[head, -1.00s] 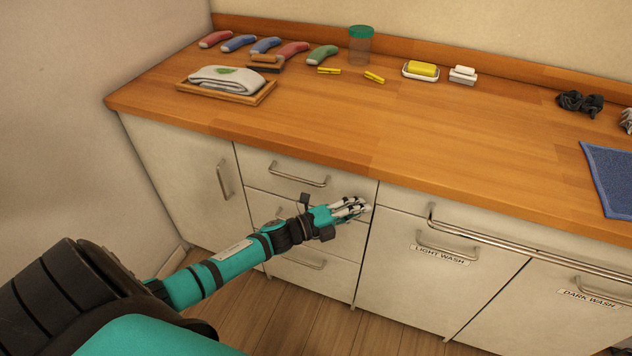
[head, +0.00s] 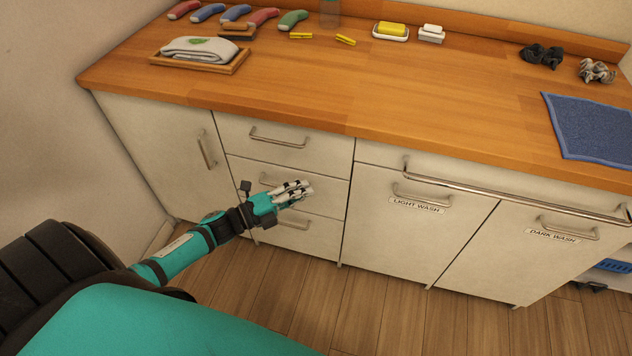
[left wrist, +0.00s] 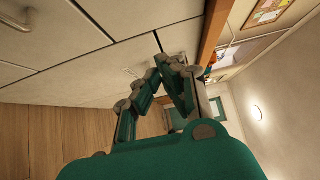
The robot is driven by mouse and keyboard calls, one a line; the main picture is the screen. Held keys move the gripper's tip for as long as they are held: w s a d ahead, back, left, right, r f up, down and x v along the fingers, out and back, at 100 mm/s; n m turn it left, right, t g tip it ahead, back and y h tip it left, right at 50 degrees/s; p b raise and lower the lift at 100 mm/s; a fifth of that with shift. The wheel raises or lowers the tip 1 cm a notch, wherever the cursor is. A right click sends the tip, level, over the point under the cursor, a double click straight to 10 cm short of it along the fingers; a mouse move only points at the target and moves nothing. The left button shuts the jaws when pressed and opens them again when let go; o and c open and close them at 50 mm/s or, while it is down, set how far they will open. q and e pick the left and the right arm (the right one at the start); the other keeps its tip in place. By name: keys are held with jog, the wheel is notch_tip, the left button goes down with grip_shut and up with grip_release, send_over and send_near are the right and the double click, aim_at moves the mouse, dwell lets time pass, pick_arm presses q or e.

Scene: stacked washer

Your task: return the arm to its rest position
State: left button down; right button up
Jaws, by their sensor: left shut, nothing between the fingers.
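My left arm (head: 185,247) reaches in from the lower left in the head view, at the height of the drawers. My left gripper (head: 304,188) is shut and empty. In the picture it overlaps the middle drawer of the cabinet (head: 330,190); I cannot tell the gap to the drawer front. In the left wrist view the fingers of the left gripper (left wrist: 170,62) come together at their tips with nothing between them. My right gripper is not in view.
Doors labelled light wash (head: 415,240) and dark wash (head: 530,265) stand right. Wooden floor (head: 390,315) is clear.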

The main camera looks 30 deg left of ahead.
pick_arm(q)
jog(key=s+a+f+n+g+y+p, duration=0.15)
jog(key=s+f+n+y, duration=0.4)
jog(key=f, duration=0.75)
jog(key=s+a+f+n+g+y+p, duration=0.1)
jog(key=s+a+f+n+g+y, duration=0.2)
jog(key=s+f+n, duration=0.7)
jog(key=s+d+f+n+g, duration=0.2)
jog(key=s+f, duration=0.3)
jog(key=s, duration=0.3)
jog(key=s+d+f+n+g, duration=0.2)
jog(key=s+d+f+g, duration=0.2)
jog(key=s, duration=0.5)
jog(key=s+d+f+n+g+y, duration=0.1)
jog(key=s+d+f+n+g, duration=0.1)
jog(key=s+f, duration=0.5)
jog(key=shift+s+d+f+g+p, duration=0.3)
jog(key=shift+s+d+g+p, duration=0.15)
jog(key=shift+s+d+g, duration=0.4)
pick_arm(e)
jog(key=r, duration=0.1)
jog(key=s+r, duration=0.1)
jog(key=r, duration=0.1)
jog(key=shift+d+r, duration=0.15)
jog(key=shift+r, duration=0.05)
pick_arm(q)
jog(key=shift+w+d+n, duration=0.15)
jog(key=shift+w+n, duration=0.05)
jog(key=shift+n, duration=0.05)
